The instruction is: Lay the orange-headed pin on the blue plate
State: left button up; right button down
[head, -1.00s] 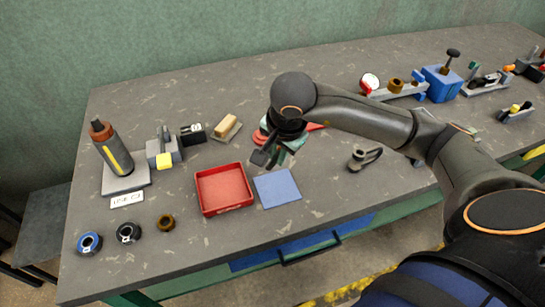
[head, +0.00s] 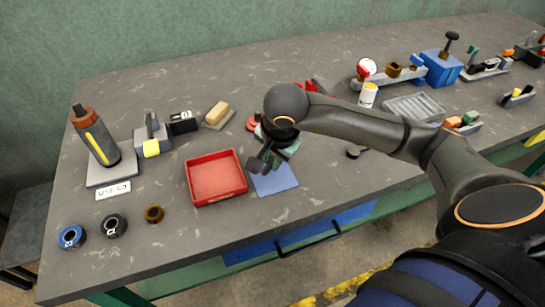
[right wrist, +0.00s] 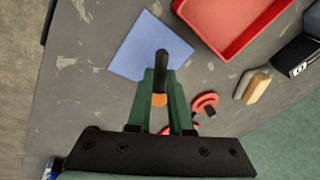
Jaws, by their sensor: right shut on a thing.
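The blue plate (head: 276,183) is a thin flat square on the bench, just right of the red tray; it also shows in the right wrist view (right wrist: 137,47). My right gripper (head: 267,160) is above the plate's far edge, pointing down. In the right wrist view my right gripper (right wrist: 162,78) has its green fingers shut on the orange-headed pin (right wrist: 159,99). The orange head shows between the fingers, and a dark end sticks out past the fingertips, over the plate in that view. Whether the pin touches the plate cannot be told. My left gripper is not in view.
A red tray (head: 216,194) stands just left of the plate. Red round parts (right wrist: 205,102) lie close behind the gripper. A brush-like block (head: 217,114) and a bottle on a stand (head: 95,137) are farther left. The bench's front edge is near the plate.

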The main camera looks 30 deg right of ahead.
jog(key=shift+f, duration=0.15)
jog(key=c, duration=0.8)
grip_release()
jog(key=shift+o, duration=0.2)
jog(key=v, duration=1.2)
jog(key=shift+r+p, duration=0.25)
jog(key=shift+p, duration=0.15)
jog(key=shift+s, duration=0.15)
